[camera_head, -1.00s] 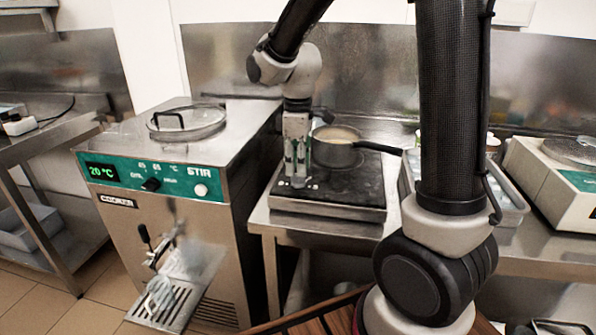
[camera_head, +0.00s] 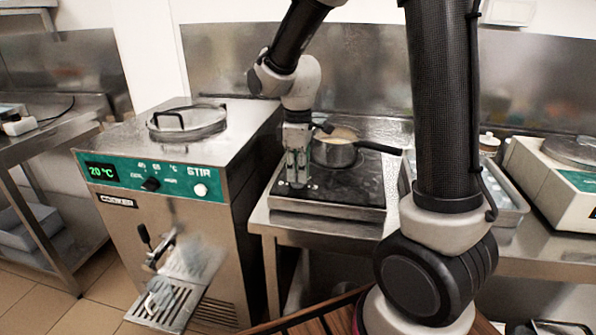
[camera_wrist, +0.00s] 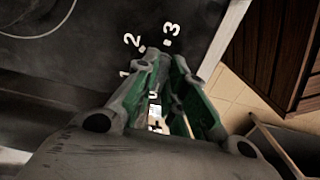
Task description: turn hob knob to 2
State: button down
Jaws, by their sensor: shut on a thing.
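The hob (camera_head: 345,186) is a flat black plate on a steel body, standing on a steel table. My gripper (camera_head: 297,183) points down at the hob's front left, with its fingertips at the top surface. In the wrist view my gripper (camera_wrist: 168,68) has its green-padded fingers closed in around the knob's place. The knob itself is hidden by the fingers, so its pointer cannot be read. White marks 1, 2 (camera_wrist: 131,41) and 3 (camera_wrist: 171,36) show on the hob just beyond the fingertips.
A saucepan (camera_head: 335,155) with pale contents stands on the hob behind my gripper, its black handle pointing right. A steel batch machine (camera_head: 222,215) stands close on the left. A steel tray (camera_head: 512,205) and a scale-like device (camera_head: 548,180) are to the right.

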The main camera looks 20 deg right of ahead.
jog(key=shift+m, duration=0.3)
jog(key=m, duration=0.5)
jog(key=shift+m, duration=0.3)
jog(key=m, duration=1.1)
jog(key=shift+m, duration=0.4)
jog(key=m, duration=0.5)
jog(key=shift+w, duration=0.1)
jog(key=shift+m, duration=0.4)
jog(key=c, duration=1.5)
grip_release()
